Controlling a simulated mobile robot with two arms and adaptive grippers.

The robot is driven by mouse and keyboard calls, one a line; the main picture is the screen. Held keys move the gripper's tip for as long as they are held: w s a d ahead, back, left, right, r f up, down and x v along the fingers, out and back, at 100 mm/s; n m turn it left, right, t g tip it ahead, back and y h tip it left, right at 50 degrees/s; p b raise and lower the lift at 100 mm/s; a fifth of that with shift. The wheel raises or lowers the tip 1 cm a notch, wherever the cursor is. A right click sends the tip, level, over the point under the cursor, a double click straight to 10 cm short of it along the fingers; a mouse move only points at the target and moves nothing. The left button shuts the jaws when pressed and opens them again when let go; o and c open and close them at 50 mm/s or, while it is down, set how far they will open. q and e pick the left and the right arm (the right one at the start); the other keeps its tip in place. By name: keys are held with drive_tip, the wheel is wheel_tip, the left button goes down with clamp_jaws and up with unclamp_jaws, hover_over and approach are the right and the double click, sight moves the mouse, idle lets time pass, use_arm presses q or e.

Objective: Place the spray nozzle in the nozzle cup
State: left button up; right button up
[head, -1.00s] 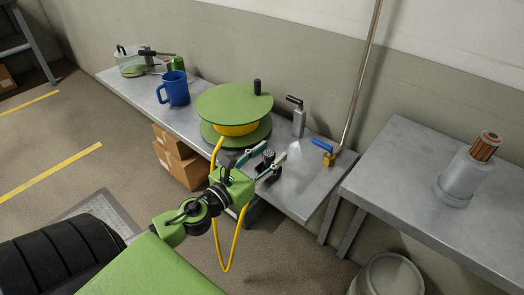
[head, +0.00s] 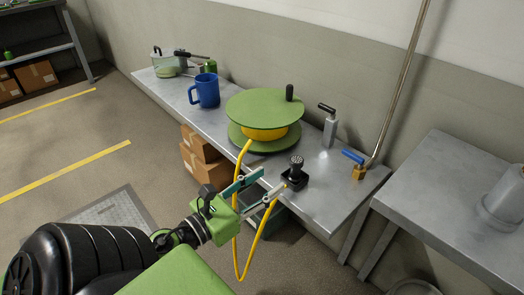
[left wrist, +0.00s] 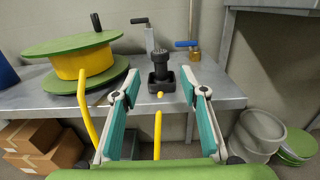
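The spray nozzle (head: 296,163) is dark with a ribbed round head. It stands upright in the black square nozzle cup (head: 295,182) near the bench's front edge. The nozzle also shows in the left wrist view (left wrist: 160,63), above the cup (left wrist: 161,81). A yellow hose (head: 237,232) hangs from the reel in a loop and rises toward the cup's front. My left gripper (head: 270,181) is open, its teal-padded fingers apart and pointing at the cup. It is in front of the nozzle and not touching it. My right gripper is not in view.
A green hose reel (head: 262,108) stands left of the cup, with a blue mug (head: 205,90) beyond it. A grey bottle-like dispenser (head: 330,128) and a blue-handled brass valve (head: 358,171) with a tall pipe are behind. Bare bench lies right of the cup.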

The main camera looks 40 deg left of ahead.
use_arm(q)
wheel_tip(320, 180, down, 9)
drive_tip(key=d+n+g+y, duration=0.1)
drive_tip(key=n+g+y, duration=0.45)
drive_tip(key=n, duration=2.15)
drive_tip(key=s+d+f+n+g+h, duration=0.1)
drive_tip(key=d+f+n+g+h, duration=0.1)
drive_tip(key=d, duration=0.5)
drive_tip(key=s+d+f+n+g+h, duration=0.2)
drive_tip(key=d+f+n, duration=0.3)
drive_tip(key=d, duration=0.3)
drive_tip(key=shift+n+h, duration=0.3)
drive_tip(key=shift+h, duration=0.45)
